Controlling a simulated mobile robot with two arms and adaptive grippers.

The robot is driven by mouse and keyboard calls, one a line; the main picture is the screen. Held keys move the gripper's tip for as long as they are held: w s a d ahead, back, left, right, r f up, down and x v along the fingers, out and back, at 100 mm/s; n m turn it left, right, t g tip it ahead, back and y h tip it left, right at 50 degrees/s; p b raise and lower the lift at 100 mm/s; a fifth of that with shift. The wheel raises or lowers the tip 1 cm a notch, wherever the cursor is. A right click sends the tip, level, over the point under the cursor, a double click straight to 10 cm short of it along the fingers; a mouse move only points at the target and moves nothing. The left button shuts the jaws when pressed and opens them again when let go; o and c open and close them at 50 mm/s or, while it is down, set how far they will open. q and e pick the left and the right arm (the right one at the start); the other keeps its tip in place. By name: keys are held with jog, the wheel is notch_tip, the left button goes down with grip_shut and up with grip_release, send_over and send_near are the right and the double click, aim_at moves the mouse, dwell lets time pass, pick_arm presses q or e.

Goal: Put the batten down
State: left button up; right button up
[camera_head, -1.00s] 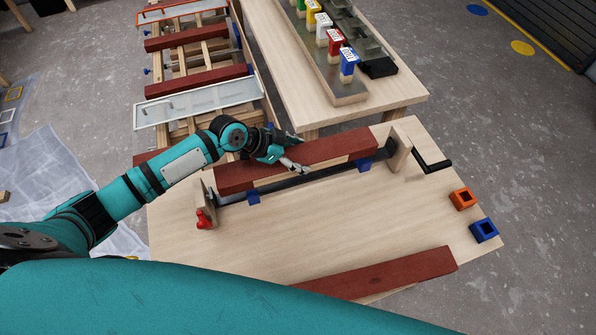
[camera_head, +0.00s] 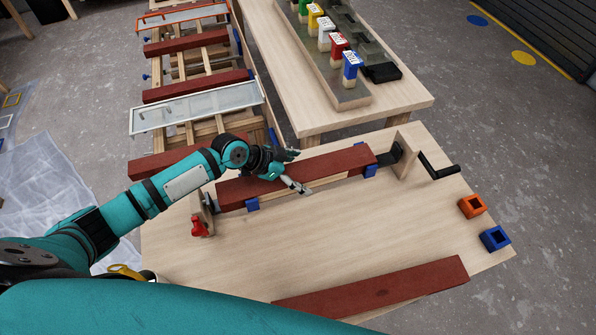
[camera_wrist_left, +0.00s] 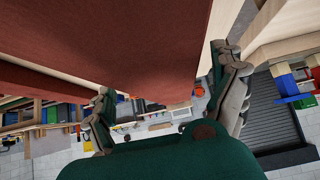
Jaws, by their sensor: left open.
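The red-painted batten (camera_head: 345,164), with a bare wood side, lies along the clamp on the table. Blue pads (camera_head: 252,204) show at its near edge, and it seems to rest between the clamp's upright end plates. My left gripper (camera_head: 298,172) is open, with one finger beyond the batten and one on the near side. In the left wrist view, the batten (camera_wrist_left: 120,45) fills the upper part, in front of the spread fingers (camera_wrist_left: 167,90). Contact between fingers and batten cannot be told. My right gripper is out of view.
A second red batten (camera_head: 372,287) lies at the table's (camera_head: 330,235) front edge. A rack with battens (camera_head: 195,87) stands behind. The table's middle is clear.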

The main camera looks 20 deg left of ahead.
pick_arm(q)
jog(key=shift+a+r, duration=0.15)
jog(key=shift+a, duration=0.05)
jog(key=b+v, duration=0.2)
jog(key=v, duration=0.8)
jog(key=shift+s+a, duration=0.2)
jog(key=shift+s+a+r, duration=0.2)
jog(key=shift+a+r, duration=0.05)
jog(key=shift+r, duration=0.3)
